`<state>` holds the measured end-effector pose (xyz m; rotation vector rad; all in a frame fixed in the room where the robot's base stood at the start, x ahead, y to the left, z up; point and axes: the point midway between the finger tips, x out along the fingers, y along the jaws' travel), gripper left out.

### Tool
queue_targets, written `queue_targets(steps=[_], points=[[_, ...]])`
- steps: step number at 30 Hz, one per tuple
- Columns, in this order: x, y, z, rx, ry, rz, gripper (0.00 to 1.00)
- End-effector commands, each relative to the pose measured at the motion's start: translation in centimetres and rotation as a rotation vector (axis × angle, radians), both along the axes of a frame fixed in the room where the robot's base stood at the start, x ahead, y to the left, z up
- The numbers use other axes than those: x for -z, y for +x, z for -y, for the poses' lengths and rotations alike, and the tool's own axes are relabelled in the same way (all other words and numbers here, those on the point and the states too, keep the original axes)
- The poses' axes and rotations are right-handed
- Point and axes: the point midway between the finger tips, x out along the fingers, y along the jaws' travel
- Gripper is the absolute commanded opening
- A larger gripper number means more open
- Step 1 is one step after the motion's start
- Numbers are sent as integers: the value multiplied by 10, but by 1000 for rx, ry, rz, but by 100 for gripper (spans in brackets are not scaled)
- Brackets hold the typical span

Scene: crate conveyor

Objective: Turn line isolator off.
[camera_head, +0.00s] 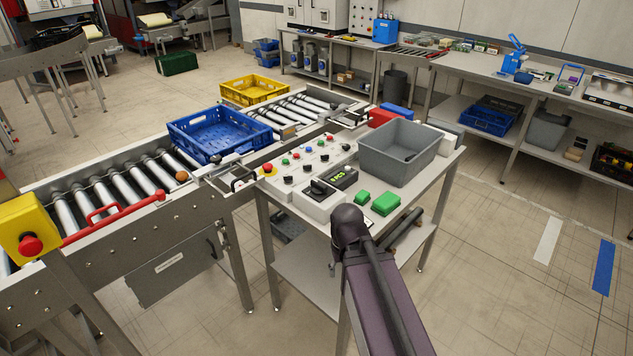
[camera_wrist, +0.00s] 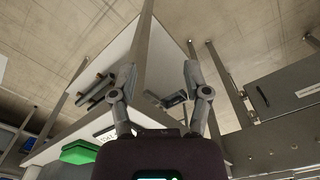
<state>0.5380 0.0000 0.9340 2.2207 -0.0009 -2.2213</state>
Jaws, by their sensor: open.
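A white box with a black rotary switch (camera_head: 318,188) sits on the front left of the grey work table (camera_head: 441,165), beside a small display. It may be the line isolator, but I cannot read a label on it. My gripper (camera_wrist: 160,70) shows in the wrist view with its two fingers wide apart and nothing between them. The table edge and legs lie beyond the fingers there. In the head view my arm reaches up to the table's front edge, and the gripper itself is hidden.
A button panel (camera_head: 293,163), grey tote (camera_head: 418,169) and green blocks (camera_head: 386,204) share the table. A roller conveyor (camera_head: 95,200) carries a blue crate (camera_head: 222,151). A yellow box with a red stop button (camera_head: 29,243) stands at the left. A grey cabinet (camera_head: 175,268) hangs below the conveyor. Floor is free at right.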

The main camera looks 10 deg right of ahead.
Motion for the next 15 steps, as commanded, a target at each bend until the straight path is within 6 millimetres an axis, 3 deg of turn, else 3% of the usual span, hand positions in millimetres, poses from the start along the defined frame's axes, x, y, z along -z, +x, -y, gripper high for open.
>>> queue_targets(steps=[10, 15], points=[[-1, 2, 0, -2, 0, 0, 61], [-12, 14, 0, -23, 0, 0, 61]])
